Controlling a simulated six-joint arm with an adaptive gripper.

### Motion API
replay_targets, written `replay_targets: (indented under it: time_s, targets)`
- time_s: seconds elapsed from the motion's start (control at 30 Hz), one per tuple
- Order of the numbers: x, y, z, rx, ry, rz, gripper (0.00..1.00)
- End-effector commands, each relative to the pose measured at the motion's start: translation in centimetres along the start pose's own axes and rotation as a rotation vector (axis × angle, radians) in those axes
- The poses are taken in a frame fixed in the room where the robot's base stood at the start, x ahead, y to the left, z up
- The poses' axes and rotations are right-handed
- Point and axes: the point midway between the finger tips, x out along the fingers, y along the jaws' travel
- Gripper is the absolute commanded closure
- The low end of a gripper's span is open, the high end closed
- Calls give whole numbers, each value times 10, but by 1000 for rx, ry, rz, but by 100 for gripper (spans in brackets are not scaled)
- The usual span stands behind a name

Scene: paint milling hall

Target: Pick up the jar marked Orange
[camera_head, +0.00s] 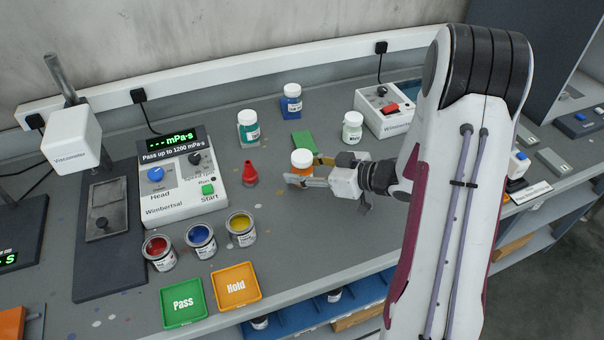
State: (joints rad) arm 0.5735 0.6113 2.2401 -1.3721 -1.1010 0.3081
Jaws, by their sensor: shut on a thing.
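The orange jar (302,160) has a white lid and stands upright in the middle of the bench. My gripper (304,179) reaches in from the right and is shut on this jar, with a finger across its near side. The jar's lower part is hidden by the gripper. I cannot read its label, and I cannot tell whether its base touches the bench.
Jars with white lids, teal (248,128), blue (291,101) and pale green (352,128), stand behind. A red cone (250,173) is left of my gripper. Open paint cans, including a yellow one (241,229), and Pass (183,302) and Hold (236,287) trays lie in front.

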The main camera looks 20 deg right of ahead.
Motion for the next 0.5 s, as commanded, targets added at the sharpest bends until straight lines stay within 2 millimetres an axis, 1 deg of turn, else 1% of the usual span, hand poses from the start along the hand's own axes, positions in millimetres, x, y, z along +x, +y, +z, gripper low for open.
replay_targets:
  time_s: [0.03,0.3,0.5]
  targets:
    - [-2,0,-6,-3,1,1,85]
    - [-15,0,-36,-4,2,1,85]
    - [-23,0,-55,-3,2,0,85]
